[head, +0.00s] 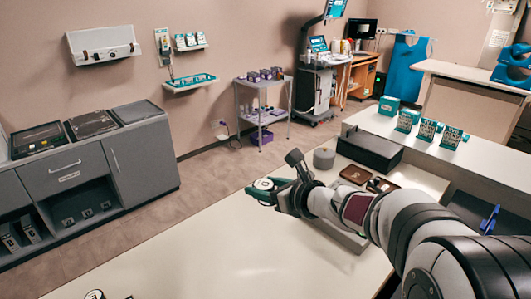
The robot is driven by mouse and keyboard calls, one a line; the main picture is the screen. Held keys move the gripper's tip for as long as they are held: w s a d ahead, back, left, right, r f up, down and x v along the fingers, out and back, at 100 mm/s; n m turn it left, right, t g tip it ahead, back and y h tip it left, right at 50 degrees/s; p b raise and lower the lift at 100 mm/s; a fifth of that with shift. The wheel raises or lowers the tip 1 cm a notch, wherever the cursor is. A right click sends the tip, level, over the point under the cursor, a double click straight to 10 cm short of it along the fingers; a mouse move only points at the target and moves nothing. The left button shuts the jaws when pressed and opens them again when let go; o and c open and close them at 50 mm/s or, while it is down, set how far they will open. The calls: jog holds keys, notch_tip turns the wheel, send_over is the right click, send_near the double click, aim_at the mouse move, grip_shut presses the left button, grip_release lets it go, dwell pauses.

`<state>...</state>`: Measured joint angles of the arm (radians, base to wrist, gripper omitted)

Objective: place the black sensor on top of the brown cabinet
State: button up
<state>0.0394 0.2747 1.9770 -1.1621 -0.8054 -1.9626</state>
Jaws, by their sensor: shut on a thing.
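My gripper (268,190) is near the middle of the head view, above the white table. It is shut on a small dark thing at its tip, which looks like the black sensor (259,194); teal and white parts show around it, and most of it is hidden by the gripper. The brown cabinet (360,76) appears to be the orange-brown wooden unit at the back, far beyond my gripper. A black monitor stands above it, and a medical cart partly covers its left side.
The white table (190,255) has free room in front. A grey tray (336,232) with a grey cylinder (324,158), a black box (369,150) and brown pieces lies beside my arm. Teal boxes (407,121) stand on the right counter. Grey cabinets (140,155) line the left wall.

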jog(key=w+a+f+n+g+y, duration=0.25)
jog(key=a+f, duration=0.45)
jog(key=a, duration=0.5)
jog(key=n+g+y, duration=0.2)
jog(key=n+g, duration=0.3)
send_over(135, 281)
jog(key=f, duration=1.7)
jog(key=shift+d, duration=0.25)
jog(key=shift+a+f, duration=0.15)
jog(key=shift+f, duration=0.95)
jog(key=shift+a+f, duration=0.1)
jog(key=shift+f, duration=1)
jog(key=shift+f, duration=0.1)
jog(key=o, duration=1.1)
jog(key=shift+o, duration=0.2)
